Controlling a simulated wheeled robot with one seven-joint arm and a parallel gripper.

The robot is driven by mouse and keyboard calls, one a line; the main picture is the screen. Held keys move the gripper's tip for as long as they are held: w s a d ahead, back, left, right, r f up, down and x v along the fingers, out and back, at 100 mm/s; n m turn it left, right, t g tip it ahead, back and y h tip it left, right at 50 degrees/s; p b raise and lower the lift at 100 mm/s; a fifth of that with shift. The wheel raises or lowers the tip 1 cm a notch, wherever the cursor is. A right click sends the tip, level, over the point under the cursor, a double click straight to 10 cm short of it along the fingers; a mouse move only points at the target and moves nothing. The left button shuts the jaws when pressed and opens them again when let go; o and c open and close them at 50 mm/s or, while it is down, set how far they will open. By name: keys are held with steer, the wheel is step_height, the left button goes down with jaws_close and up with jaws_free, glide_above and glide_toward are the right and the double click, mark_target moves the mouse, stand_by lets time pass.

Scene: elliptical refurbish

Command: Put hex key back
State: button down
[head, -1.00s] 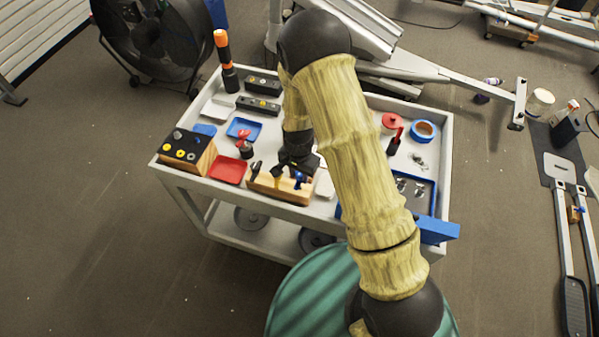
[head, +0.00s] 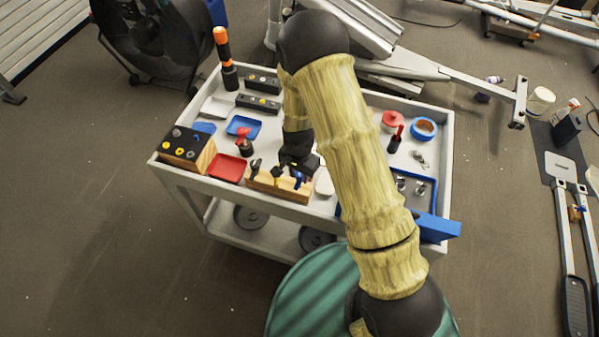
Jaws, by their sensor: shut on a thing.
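A light wooden block (head: 262,182) stands along the front edge of the white cart's top, with small tools upright at it. A dark-handled tool (head: 255,167) is at its left, a yellow piece (head: 277,175) near its middle and a blue-handled tool (head: 298,178) at its right. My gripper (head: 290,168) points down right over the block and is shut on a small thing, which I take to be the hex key. The hex key's shape and its tip are mostly hidden by my gripper, and I cannot tell whether it sits in the block.
A red tray (head: 227,167), a blue tray (head: 243,127) and a block with knobs (head: 188,150) lie to the left. An orange-handled screwdriver (head: 224,58) stands behind. Blue tape (head: 424,129) and a blue-rimmed tray (head: 433,190) are at right. My arm hides the cart's middle.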

steer(key=shift+f, duration=0.5)
steer(key=shift+f+b, duration=0.35)
steer(key=shift+b, duration=0.15)
steer(key=c, duration=1)
jaws_free()
steer(key=shift+c, duration=0.2)
steer(key=shift+r, duration=0.1)
step_height(320, 180, up, 17)
steer(key=b, duration=0.2)
steer(key=shift+s+r+b, duration=0.15)
steer(key=shift+s+b, duration=0.05)
steer(key=shift+b, duration=0.1)
